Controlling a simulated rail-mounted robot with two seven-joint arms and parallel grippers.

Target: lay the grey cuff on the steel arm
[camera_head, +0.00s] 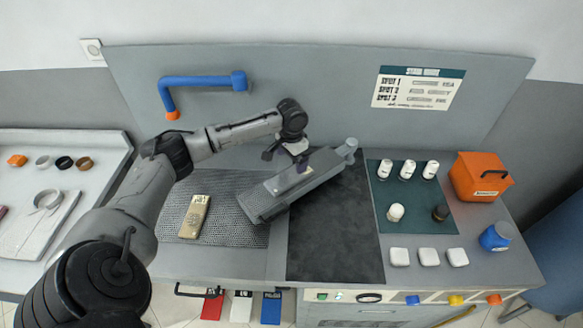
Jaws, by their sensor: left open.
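The steel arm (318,178) is a long grey tapered board lying diagonally over the counter, with a round knob at its upper right end. My left gripper (287,154) is open just above and at the far edge of the arm. My right gripper is not in view.
A gold packet (195,217) lies on the mesh mat. A white tray (108,140) at the left holds several small rings and a board with a thin hoop. Bottles stand on a green mat (432,219) at the right, near an orange box (478,178).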

